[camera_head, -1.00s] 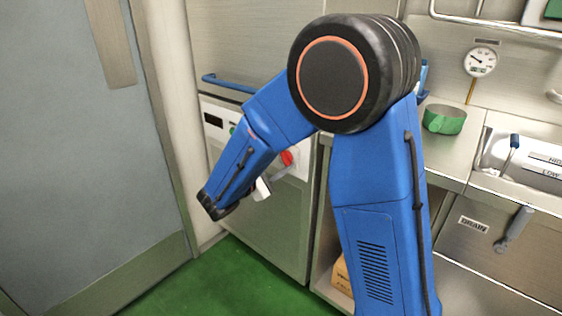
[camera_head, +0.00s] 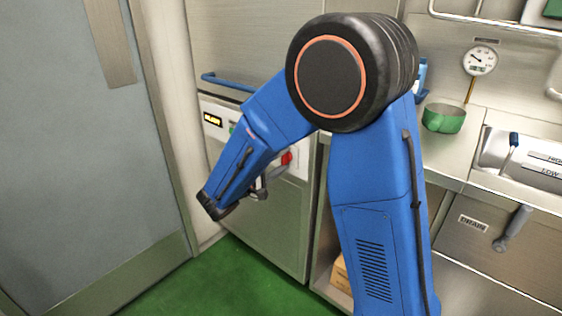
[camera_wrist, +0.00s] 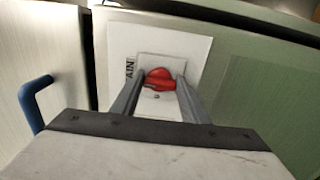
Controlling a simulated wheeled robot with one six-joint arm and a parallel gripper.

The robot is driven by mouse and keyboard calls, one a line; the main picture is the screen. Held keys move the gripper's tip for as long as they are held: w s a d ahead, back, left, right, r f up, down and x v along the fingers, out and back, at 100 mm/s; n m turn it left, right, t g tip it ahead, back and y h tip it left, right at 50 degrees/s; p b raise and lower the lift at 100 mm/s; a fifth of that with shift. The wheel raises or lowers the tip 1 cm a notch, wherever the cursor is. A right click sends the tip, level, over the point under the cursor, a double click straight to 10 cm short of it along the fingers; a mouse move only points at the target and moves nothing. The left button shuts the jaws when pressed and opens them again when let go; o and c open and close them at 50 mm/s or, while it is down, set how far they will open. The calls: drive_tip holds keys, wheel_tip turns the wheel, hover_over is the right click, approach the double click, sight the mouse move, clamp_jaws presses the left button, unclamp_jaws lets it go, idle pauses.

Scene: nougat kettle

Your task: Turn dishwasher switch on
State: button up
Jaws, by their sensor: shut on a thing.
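The dishwasher (camera_head: 265,228) stands left of the counter, with a pale control panel along its top front. A red rotary switch (camera_head: 287,158) sits at the right of that panel. In the wrist view the red switch (camera_wrist: 160,73) lies between the two fingers of my gripper (camera_wrist: 158,84), which is shut on it. A partly hidden label ending in "AIN" (camera_wrist: 130,69) is beside it. A small display (camera_head: 212,120) at the panel's left is lit with yellow text. My arm hides the middle of the panel.
A blue handle bar (camera_head: 228,83) runs above the panel. A grey door (camera_head: 70,150) is at the left. A green pot (camera_head: 444,118) stands on the counter at right, and a lever (camera_head: 513,230) marked "DRAIN" is below. The green floor is clear in front.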

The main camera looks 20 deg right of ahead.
drive_tip(key=shift+f, duration=0.1)
idle(0.4)
drive_tip(key=o, duration=1.1)
drive_tip(key=shift+c, duration=0.2)
drive_tip(key=v, duration=1.7)
drive_tip(key=shift+a, duration=0.2)
drive_tip(key=shift+s, duration=0.15)
